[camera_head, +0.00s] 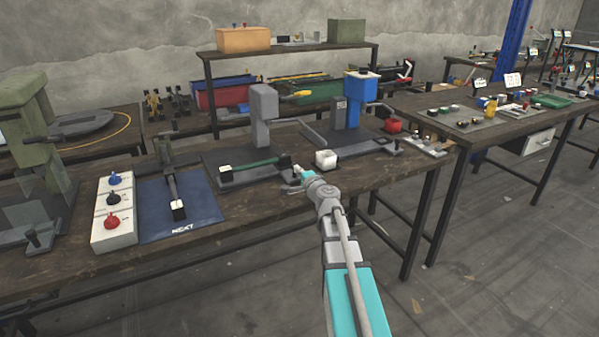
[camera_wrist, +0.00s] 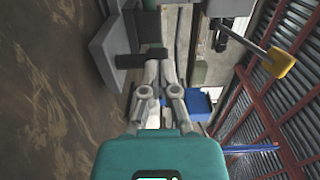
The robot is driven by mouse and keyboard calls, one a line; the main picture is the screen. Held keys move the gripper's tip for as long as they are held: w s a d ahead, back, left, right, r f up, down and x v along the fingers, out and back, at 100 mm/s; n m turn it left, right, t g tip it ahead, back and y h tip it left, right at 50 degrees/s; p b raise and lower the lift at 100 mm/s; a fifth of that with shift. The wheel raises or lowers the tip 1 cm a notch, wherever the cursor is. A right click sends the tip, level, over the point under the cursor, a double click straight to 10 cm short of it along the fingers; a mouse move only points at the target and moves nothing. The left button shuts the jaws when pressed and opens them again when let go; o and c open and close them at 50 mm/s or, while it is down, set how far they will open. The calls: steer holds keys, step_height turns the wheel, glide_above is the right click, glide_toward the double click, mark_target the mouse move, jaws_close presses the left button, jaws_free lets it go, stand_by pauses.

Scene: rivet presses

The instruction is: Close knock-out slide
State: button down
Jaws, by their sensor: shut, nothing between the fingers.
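A grey press (camera_head: 264,120) with a yellow-tipped lever stands mid-bench. A green bar (camera_head: 255,165) lies across its dark base (camera_head: 215,158), with a white block (camera_head: 226,173) at its left end; this may be the knock-out slide, but no label confirms it. My gripper (camera_head: 297,172) is at the right end of the bar. In the wrist view my gripper (camera_wrist: 158,56) has its fingertips together, at or just short of a dark block (camera_wrist: 153,52); contact cannot be told. The bar's right end is partly hidden by the gripper.
A white block (camera_head: 326,159) stands just right of my gripper. A blue press (camera_head: 354,100) and a red knob (camera_head: 392,125) are further right. On the left are a blue mat (camera_head: 182,205) marked NEXT and a white control box (camera_head: 113,215). The bench front is clear.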

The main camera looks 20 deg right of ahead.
mark_target(283, 155)
steer(key=w, duration=1.4)
steer(key=shift+w+a, duration=0.25)
steer(key=shift+w, duration=0.1)
steer(key=shift+w+r, duration=0.1)
steer(key=shift+w, duration=0.3)
steer(key=shift+s, duration=0.45)
steer(key=s, duration=1.4)
steer(key=shift+d, duration=0.2)
